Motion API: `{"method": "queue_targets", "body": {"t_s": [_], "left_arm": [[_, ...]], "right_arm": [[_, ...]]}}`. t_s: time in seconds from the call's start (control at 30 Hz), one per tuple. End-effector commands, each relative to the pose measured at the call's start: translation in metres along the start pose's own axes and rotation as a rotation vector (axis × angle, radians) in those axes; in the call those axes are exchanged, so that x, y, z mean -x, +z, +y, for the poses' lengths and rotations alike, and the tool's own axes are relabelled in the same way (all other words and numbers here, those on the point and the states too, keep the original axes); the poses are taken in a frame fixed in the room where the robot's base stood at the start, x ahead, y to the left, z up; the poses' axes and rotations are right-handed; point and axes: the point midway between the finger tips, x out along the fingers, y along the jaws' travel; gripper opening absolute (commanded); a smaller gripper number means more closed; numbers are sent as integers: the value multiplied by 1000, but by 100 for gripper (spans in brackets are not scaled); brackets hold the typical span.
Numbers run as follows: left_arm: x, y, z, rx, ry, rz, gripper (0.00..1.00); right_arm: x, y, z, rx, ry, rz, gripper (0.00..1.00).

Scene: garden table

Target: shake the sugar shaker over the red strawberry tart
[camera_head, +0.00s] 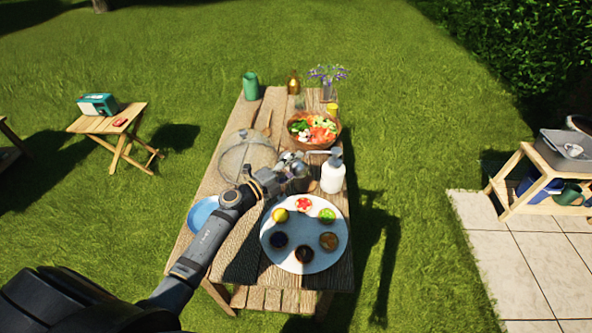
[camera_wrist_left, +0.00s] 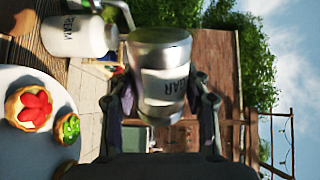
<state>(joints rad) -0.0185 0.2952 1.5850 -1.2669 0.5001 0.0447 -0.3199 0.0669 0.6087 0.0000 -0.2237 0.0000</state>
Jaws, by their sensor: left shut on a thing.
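My left gripper (camera_head: 291,173) is shut on the sugar shaker (camera_wrist_left: 161,75), a silver metal cylinder with a pale label partly readable. In the left wrist view the shaker sits between the two fingers and looks tipped relative to the nearby bottle. In the head view it is small and partly mixed with the gripper. The red strawberry tart (camera_head: 303,204) lies on the far edge of the white round plate (camera_head: 303,229), a little nearer to me than the gripper. The tart (camera_wrist_left: 33,106) also shows at the left wrist view's left. My right gripper is out of view.
A white pump bottle (camera_head: 332,177) stands close right of the gripper. A green-topped tart (camera_head: 327,215) and several others share the plate. A clear dome (camera_head: 243,160) is left of the gripper, a salad bowl (camera_head: 315,131) behind it. A blue plate (camera_head: 201,214) lies at left.

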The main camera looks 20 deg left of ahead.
Motion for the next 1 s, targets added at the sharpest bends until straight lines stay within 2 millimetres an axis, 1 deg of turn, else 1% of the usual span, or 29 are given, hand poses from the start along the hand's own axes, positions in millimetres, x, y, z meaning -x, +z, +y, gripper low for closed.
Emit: {"method": "queue_targets", "body": {"t_s": [0.03, 0.2, 0.27, 0.37, 0.4, 0.5, 0.6, 0.7, 0.83, 1.0], "left_arm": [[0, 0, 11, -65, -3, 1, 10], [0, 0, 13, -304, -3, 0, 10], [0, 1, 14, -389, -3, 0, 10], [0, -5, 21, -600, -4, 0, 10], [0, -8, 23, -686, -3, 0, 10], [0, -13, 27, -867, -4, 0, 10], [0, -16, 29, -997, -3, -1, 10], [0, -18, 28, -1072, -3, -1, 10], [0, -19, 27, -1106, -2, -1, 10], [0, -19, 27, -1105, -2, -1, 10]], "right_arm": [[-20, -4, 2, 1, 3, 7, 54], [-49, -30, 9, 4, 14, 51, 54], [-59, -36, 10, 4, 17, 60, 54], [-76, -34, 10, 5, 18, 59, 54], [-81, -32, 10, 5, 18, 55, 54], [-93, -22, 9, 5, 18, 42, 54], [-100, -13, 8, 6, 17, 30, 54], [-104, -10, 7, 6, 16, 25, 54], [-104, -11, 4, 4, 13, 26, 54], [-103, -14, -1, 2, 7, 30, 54]]}}
